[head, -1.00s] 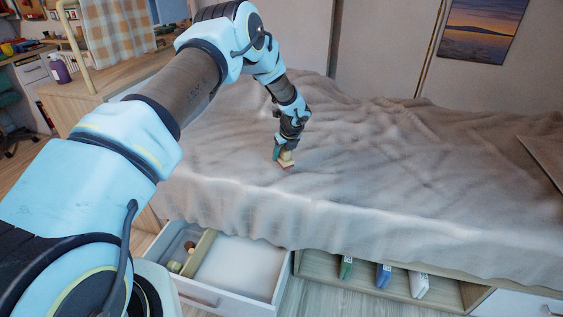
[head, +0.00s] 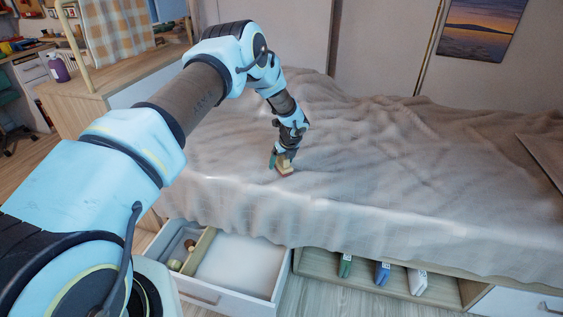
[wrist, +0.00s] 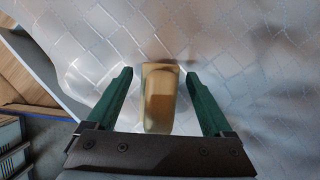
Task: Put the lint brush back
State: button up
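The lint brush, a tan wooden block-like piece (wrist: 162,98), lies on the bed cover. It also shows as a small tan shape in the head view (head: 286,168). My gripper (wrist: 160,72) is over the bed with its green fingers on either side of the brush. A gap shows between the brush and each finger, so the gripper is open around it. In the head view my gripper (head: 281,160) is low at the blanket. The underside of the brush is hidden. An open white drawer (head: 222,297) stands below the bed's front edge.
The drawer has a divider (head: 199,252); small items lie in its narrow left part, and the wide right part looks empty. The grey blanket (head: 400,160) is rumpled. A wooden cabinet (head: 110,85) stands at left.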

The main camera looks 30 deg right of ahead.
aim_at(288, 169)
jog(key=shift+r, duration=0.15)
jog(key=shift+r, duration=0.2)
jog(key=b+v, duration=0.1)
jog(key=v, duration=1)
jog(key=shift+s+r, duration=0.25)
jog(key=a+r+n+g, duration=0.1)
jog(key=a+r+n, duration=0.35)
jog(key=a, duration=0.35)
jog(key=a+r+n, duration=0.3)
jog(key=a+n, duration=0.3)
jog(key=a, duration=0.3)
jog(key=a+r+n+g, duration=0.1)
jog(key=a+r+n, duration=0.35)
jog(key=a, duration=0.35)
jog(key=s+a+r+n, duration=0.2)
jog(key=s+a+n, duration=0.6)
jog(key=a+n, duration=0.1)
jog(key=s+a+r+n, duration=0.3)
jog(key=s+a+n, duration=0.5)
jog(key=a+n, duration=0.2)
jog(key=shift+s+a+r+n+g, duration=0.2)
jog(key=shift+a+n+g, duration=0.1)
jog(key=shift+a+g, duration=0.15)
jog(key=shift+r, duration=0.1)
